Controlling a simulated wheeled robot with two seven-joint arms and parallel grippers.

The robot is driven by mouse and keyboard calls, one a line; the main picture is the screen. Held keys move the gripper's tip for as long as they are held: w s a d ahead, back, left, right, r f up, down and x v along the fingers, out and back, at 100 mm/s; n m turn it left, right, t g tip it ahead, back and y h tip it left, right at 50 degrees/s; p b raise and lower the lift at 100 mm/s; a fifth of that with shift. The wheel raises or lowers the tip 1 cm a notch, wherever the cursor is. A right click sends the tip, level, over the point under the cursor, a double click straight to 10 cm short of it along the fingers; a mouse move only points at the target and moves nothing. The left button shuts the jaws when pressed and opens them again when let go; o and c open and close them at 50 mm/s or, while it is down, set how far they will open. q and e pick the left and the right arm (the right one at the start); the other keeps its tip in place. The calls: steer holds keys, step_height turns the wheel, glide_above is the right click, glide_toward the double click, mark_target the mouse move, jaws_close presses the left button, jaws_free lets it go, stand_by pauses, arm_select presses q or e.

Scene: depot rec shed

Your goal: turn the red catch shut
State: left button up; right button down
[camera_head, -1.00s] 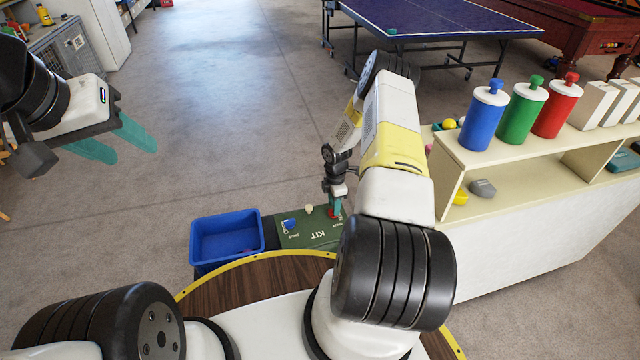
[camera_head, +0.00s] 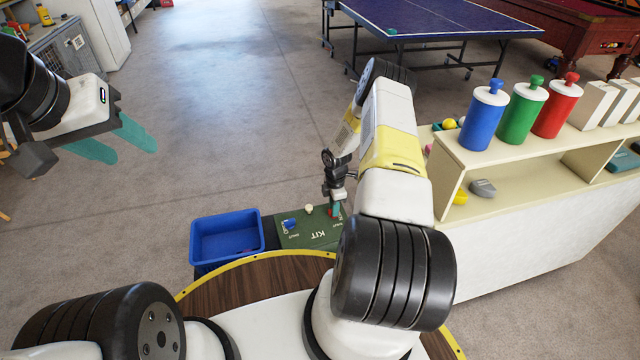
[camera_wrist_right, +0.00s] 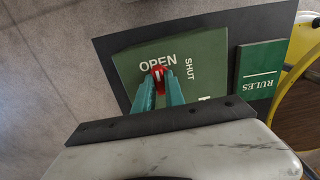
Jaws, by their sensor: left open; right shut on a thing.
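The red catch (camera_wrist_right: 158,73) sits on the green KIT lid (camera_wrist_right: 128,68) in the right wrist view, with OPEN printed just above it and SHUT to its right. A pale mark on the catch points roughly towards OPEN. My right gripper (camera_wrist_right: 160,82) is shut on the red catch, a teal finger on each side. In the head view the right gripper (camera_head: 334,208) reaches down to the right part of the green lid (camera_head: 318,239), and its fingers mostly hide the catch. My left gripper (camera_head: 132,149) is open and empty, high at the left.
A blue catch (camera_head: 289,223) and a cream knob (camera_head: 309,209) are also on the lid. A blue bin (camera_head: 228,262) stands left of it. A green RULES piece (camera_wrist_right: 260,68) lies beside the lid. A cream shelf (camera_head: 500,205) with coloured canisters stands at the right.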

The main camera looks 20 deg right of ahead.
steer(key=shift+m, duration=0.3)
steer(key=m, duration=0.8)
steer(key=shift+m, duration=0.3)
steer(key=m, duration=0.8)
steer(key=shift+m, duration=0.4)
steer(key=c, duration=1.4)
jaws_free()
